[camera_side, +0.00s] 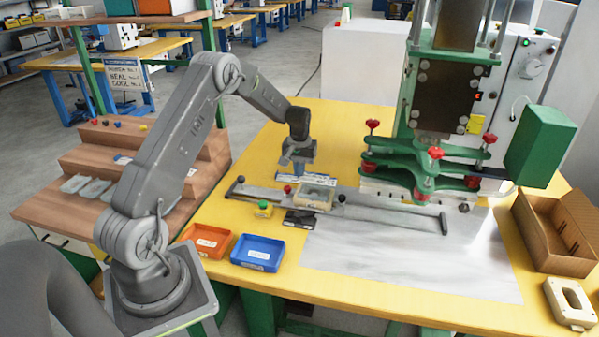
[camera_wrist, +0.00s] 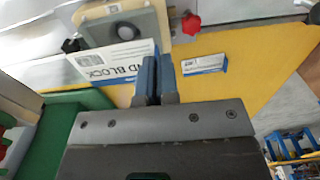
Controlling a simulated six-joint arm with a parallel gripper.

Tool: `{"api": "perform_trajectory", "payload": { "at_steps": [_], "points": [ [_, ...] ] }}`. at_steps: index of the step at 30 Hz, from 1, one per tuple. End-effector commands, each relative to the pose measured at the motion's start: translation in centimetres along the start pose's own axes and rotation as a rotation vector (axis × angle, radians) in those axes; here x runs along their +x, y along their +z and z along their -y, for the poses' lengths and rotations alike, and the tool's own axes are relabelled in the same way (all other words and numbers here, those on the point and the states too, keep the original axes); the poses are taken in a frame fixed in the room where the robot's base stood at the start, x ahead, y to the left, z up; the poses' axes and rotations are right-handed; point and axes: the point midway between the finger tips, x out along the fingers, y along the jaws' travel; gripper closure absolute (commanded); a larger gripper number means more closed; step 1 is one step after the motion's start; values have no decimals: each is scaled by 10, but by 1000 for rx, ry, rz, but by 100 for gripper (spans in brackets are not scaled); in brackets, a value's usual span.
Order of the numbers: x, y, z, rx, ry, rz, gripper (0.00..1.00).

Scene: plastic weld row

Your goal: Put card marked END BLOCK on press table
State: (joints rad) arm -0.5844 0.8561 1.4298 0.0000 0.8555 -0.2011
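The card marked END BLOCK (camera_wrist: 100,66) is white with dark print, and the wrist view shows "ND BLOCK" on it. It lies beside the grey part on the fixture, partly hidden behind my fingers. My gripper (camera_wrist: 157,68) has two blue fingers close together at the card's right end; I cannot tell whether they pinch it. In the side view my gripper (camera_side: 297,168) points down behind the fixture bar, low over white-and-blue cards, with its fingertips hard to make out. The green press (camera_side: 430,165) stands to its right, above a grey metal plate (camera_side: 410,255).
A smaller white-and-blue card (camera_wrist: 204,64) lies right of my fingers. The fixture bar (camera_side: 390,215) has dark and red knobs and carries a grey part (camera_side: 314,194). An orange tray (camera_side: 206,242) and a blue tray (camera_side: 257,253) stand at the front left. A cardboard box (camera_side: 555,235) stands at right.

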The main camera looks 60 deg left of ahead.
Motion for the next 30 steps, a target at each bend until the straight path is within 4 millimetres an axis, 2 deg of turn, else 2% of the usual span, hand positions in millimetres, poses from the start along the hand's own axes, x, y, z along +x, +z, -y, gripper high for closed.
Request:
{"api": "perform_trajectory", "payload": {
  "at_steps": [18, 30],
  "points": [
    [-36, 0, 0, 0, 0, -1, 100],
    [-38, -1, 2, -13, 0, 0, 100]
  ]
}}
